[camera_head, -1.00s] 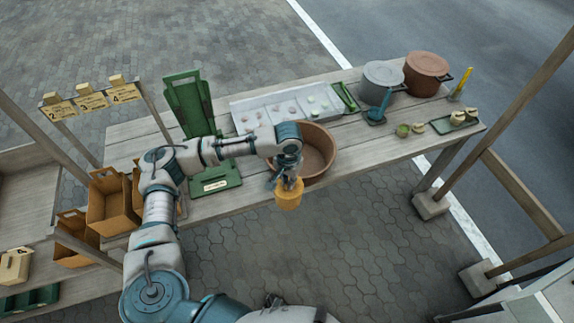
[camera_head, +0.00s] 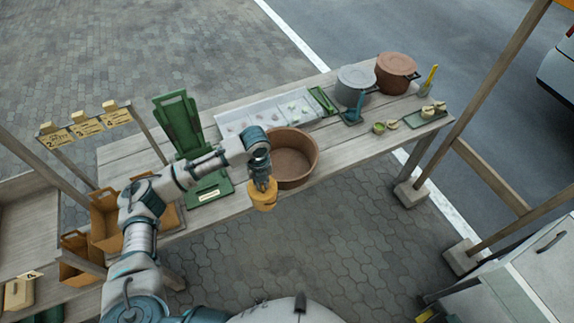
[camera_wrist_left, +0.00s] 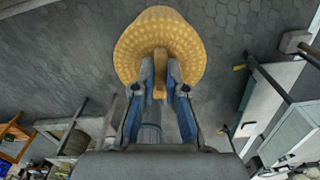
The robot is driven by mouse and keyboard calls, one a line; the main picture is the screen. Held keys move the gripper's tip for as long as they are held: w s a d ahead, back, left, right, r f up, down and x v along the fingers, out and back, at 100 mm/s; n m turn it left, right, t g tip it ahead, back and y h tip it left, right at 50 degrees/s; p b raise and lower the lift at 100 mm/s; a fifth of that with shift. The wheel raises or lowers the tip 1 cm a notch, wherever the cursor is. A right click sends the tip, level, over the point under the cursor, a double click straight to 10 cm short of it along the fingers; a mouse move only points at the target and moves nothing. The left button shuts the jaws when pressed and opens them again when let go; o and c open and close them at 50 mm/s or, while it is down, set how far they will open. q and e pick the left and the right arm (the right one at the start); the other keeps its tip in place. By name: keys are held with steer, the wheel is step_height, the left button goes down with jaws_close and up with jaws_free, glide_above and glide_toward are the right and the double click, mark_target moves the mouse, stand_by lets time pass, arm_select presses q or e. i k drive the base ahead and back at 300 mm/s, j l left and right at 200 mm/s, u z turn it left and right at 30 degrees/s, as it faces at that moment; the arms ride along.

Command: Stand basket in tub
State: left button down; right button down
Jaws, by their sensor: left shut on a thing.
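A yellow-orange basket (camera_head: 263,198) hangs below my left gripper (camera_head: 261,180), beyond the front edge of the table. My left gripper is shut on it. In the left wrist view the woven basket (camera_wrist_left: 160,42) shows with the fingers of my left gripper (camera_wrist_left: 160,72) closed on its narrow handle part. The brown round tub (camera_head: 309,166) stands on the table, behind and to the right of the basket. The basket is outside the tub and apart from it. The tub looks empty, though the arm hides a little of its left side. My right gripper does not show.
A green stand (camera_head: 181,122) is left of the tub. A white tray (camera_head: 240,122) with small pieces lies behind it.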

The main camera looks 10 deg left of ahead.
mark_target(280, 160)
steer(key=i, duration=0.95)
